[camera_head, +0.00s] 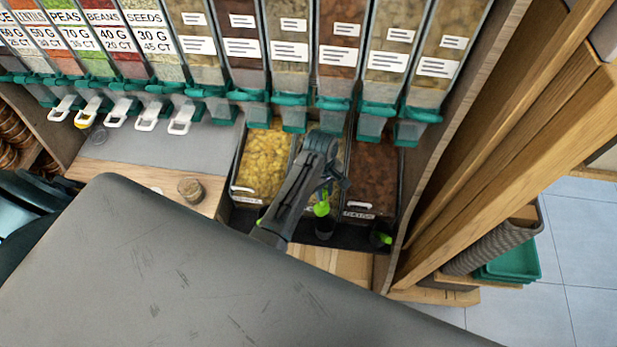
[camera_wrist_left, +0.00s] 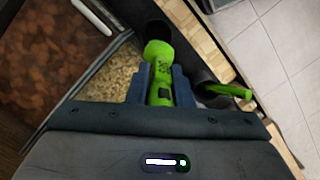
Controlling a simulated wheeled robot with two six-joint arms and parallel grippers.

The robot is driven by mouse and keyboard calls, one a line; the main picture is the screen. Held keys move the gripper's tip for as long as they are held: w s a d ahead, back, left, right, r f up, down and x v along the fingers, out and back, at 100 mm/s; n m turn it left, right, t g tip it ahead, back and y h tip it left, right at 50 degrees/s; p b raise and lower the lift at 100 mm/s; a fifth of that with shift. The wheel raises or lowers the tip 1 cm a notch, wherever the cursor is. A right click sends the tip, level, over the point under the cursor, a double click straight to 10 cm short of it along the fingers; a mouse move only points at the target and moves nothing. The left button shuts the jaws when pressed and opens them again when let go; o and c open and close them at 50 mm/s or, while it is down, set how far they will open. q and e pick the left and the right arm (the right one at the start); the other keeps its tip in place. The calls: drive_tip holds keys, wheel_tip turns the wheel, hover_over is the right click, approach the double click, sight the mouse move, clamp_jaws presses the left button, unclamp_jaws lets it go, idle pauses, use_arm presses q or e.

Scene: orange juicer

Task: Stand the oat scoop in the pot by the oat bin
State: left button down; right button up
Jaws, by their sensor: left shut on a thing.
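My left gripper (camera_head: 327,186) is shut on the green handle of the oat scoop (camera_head: 321,209), in front of the middle bin. In the left wrist view the green handle (camera_wrist_left: 160,78) sits between the fingers (camera_wrist_left: 160,92). A black pot (camera_head: 324,229) is directly below the handle in the head view. In the wrist view a dark round shape (camera_wrist_left: 157,30) meets the handle's far end; I cannot tell whether the scoop is inside the pot or just above it. The oat bin, with pale flakes (camera_wrist_left: 114,76), is mostly hidden by my arm in the head view. My right gripper is not in view.
A bin of yellow pieces (camera_head: 265,160) stands left and a bin of brown pieces (camera_head: 374,177) right. Another black pot with a green handle (camera_head: 385,238) stands at the right. Dispensers (camera_head: 340,60) hang above. A wooden side panel (camera_head: 490,150) bounds the right. A small jar (camera_head: 190,188) stands left.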

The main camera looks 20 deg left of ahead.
use_arm(q)
drive_tip(key=shift+w+d+f, duration=0.1)
drive_tip(key=shift+d+f, duration=0.05)
drive_tip(key=shift+d, duration=0.55)
hover_over(326, 212)
drive_tip(key=w, duration=0.1)
drive_tip(key=shift+a+f, duration=0.2)
drive_tip(key=shift+f, duration=1.95)
drive_tip(key=shift+f+b, duration=2.5)
drive_tip(key=shift+f, duration=2.15)
drive_tip(key=shift+c, duration=2.1)
unclamp_jaws()
